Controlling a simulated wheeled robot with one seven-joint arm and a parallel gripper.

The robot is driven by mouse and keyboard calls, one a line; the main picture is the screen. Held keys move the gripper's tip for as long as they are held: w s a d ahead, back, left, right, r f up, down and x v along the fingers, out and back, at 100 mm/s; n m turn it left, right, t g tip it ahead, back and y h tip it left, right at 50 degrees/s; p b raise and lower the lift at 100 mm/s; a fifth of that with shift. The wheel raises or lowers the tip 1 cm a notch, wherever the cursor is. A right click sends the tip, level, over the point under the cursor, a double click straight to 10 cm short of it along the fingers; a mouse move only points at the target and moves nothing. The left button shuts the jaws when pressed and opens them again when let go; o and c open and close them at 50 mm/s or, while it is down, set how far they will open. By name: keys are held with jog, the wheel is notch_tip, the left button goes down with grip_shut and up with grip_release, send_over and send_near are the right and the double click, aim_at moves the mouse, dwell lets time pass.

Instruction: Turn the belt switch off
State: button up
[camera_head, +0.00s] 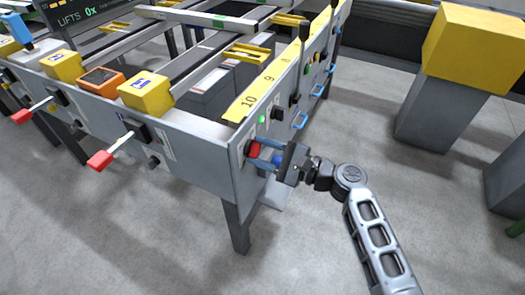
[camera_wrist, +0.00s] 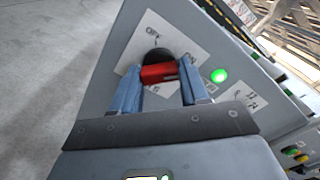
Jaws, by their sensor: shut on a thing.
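The belt switch (camera_wrist: 160,73) is a red knob on a black round base. It is set on a white plate (camera_wrist: 133,52) marked OFF and ON on the side panel of the runout table. In the head view the red knob (camera_head: 254,148) shows at the table's near corner. My gripper (camera_wrist: 162,85) has its two blue fingers on either side of the red knob and is shut on it. It also shows in the head view (camera_head: 262,153). A green lamp (camera_wrist: 218,76) beside the switch is lit; it shows in the head view too (camera_head: 262,119).
More switches and lamps run along the side panel, with blue handles (camera_head: 300,121) below. Two red-tipped levers (camera_head: 100,160) stick out from the front side. A grey post with a yellow top (camera_head: 470,55) stands at right. Grey floor is open around my arm.

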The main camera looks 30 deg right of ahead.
jog(key=shift+c, duration=1.4)
jog(key=shift+f+n+b, duration=0.15)
jog(key=shift+n+b, duration=0.15)
jog(key=shift+b, duration=0.05)
jog(key=shift+n+b, duration=8.05)
jog(key=shift+n, duration=0.55)
jog(key=o, duration=1.1)
jog(key=shift+c, duration=0.2)
